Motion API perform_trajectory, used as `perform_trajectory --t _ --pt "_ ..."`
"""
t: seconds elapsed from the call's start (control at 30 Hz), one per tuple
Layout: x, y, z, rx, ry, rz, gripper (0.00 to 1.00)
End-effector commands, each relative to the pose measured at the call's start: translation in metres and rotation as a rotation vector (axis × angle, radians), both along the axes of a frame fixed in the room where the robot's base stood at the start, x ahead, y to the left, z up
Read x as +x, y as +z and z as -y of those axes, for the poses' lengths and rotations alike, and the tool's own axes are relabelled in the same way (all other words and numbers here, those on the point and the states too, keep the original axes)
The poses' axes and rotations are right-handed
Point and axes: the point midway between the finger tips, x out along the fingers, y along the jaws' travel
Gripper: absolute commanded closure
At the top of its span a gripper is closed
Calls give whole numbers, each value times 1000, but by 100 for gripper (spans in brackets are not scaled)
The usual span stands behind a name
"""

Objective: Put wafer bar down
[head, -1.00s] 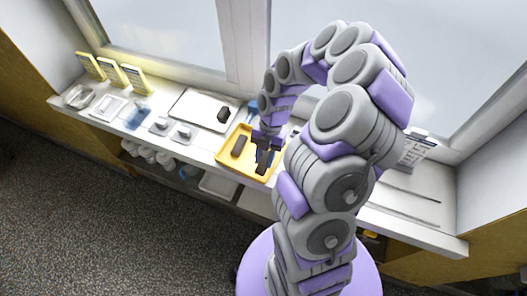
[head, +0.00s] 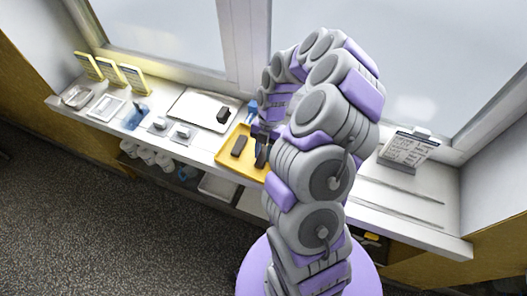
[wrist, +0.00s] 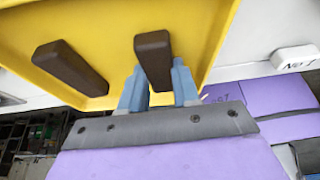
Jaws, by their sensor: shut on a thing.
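My gripper (wrist: 158,82) is shut on a dark brown wafer bar (wrist: 153,58), which sits between its blue fingers in the wrist view. The held bar is over the yellow tray (wrist: 110,18); I cannot tell whether it touches the tray floor. A second brown bar (wrist: 70,68) lies in the tray to the left of the held one, apart from it. In the head view the tray (head: 228,159) is on the white sill with that second bar (head: 239,146) in it. My gripper (head: 262,152) is at the tray's right side, partly hidden by my arm.
A dark block (head: 223,115) is on a white board (head: 196,106) left of the tray. Yellow cards (head: 133,79), small trays and a blue item (head: 136,117) stand farther left. A printed sign (head: 408,150) stands at the right. The window is behind the sill.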

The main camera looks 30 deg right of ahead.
Motion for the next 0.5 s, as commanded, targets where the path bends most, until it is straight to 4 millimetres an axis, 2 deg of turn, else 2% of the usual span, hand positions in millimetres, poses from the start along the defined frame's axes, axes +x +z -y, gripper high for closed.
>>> perform_trajectory --t 0.1,0.13,0.37,0.5 --pt "0 -1 0 1 0 1 86" --pt "0 -1 0 0 0 0 67" --pt "0 -1 0 1 0 1 45" --pt "0 -1 0 0 0 1 44"
